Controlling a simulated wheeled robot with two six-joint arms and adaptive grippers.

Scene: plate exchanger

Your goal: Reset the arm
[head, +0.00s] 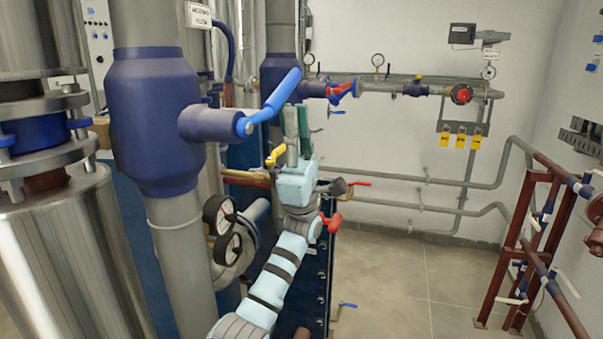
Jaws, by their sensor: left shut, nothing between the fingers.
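My left gripper (297,128) is in the middle of the head view, at the end of my pale blue arm, which comes up from the bottom. Its green-tipped fingers point up and are shut with nothing between them. They are just below and right of the blue lever handle (270,104) on the big dark blue valve (155,120); I cannot tell if they touch. A yellow handle (275,155) shows just left of the gripper. My right gripper is not in view.
Two round gauges (223,232) stand left of my arm. A red handle (332,222) is close to its wrist. A large steel cylinder (62,265) fills the left side. Red-brown pipe racks (516,262) stand at the right. The tiled floor (405,285) between is open.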

